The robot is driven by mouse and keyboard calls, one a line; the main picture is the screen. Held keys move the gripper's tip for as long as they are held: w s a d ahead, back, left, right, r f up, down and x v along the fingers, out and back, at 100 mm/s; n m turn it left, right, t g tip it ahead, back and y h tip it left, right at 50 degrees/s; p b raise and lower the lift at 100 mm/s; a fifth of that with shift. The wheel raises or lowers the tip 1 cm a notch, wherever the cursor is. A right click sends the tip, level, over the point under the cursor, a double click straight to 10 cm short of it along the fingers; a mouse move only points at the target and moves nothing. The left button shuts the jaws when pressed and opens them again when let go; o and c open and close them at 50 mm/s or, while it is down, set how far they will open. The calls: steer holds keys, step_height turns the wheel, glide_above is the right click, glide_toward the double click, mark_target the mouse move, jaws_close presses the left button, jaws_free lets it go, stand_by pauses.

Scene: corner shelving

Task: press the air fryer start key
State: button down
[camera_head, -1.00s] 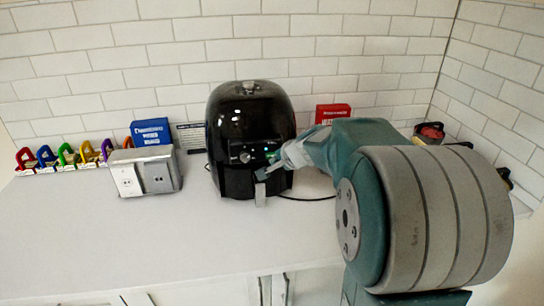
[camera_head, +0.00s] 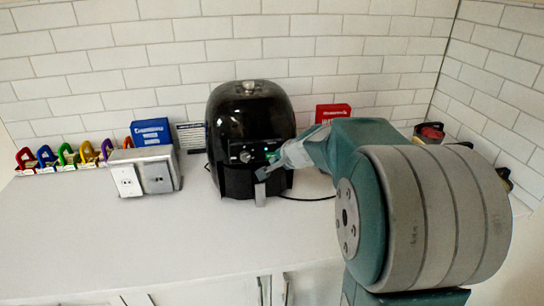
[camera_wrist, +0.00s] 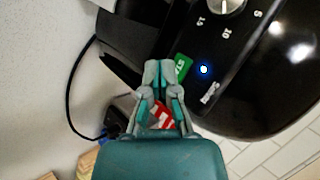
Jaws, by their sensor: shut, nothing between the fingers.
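The black air fryer (camera_head: 228,120) stands upright on the counter against the tiled wall. Its front shows a round dial (camera_head: 245,157), also at the top of the wrist view (camera_wrist: 229,3). In the wrist view a green key with white lettering (camera_wrist: 184,66) sits on the front panel, beside a small lit blue light (camera_wrist: 204,69). My gripper (camera_wrist: 158,68) is shut and empty, its fingertips just left of the green key, partly overlapping its edge in the picture. I cannot tell whether they touch it. In the head view my gripper (camera_head: 264,173) is at the fryer's front, right of the dial.
A grey socket box (camera_head: 156,177), a blue box (camera_head: 151,132) and several coloured padlocks (camera_head: 66,155) stand to the left. A red box (camera_head: 332,112) is behind my arm. A black cable (camera_head: 308,198) runs right of the fryer. The front counter (camera_head: 150,240) is clear.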

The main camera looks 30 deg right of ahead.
steer(key=shift+w+d, duration=0.1)
steer(key=shift+w, duration=0.2)
steer(key=shift+w+d, duration=0.1)
steer(key=shift+w, duration=0.2)
stand_by(0.6)
steer(key=shift+s+a, duration=0.2)
steer(key=shift+s, duration=0.5)
steer(key=s, duration=0.2)
steer(key=s+a, duration=0.1)
steer(key=s, duration=0.2)
steer(key=shift+a, duration=0.2)
stand_by(0.3)
stand_by(1.4)
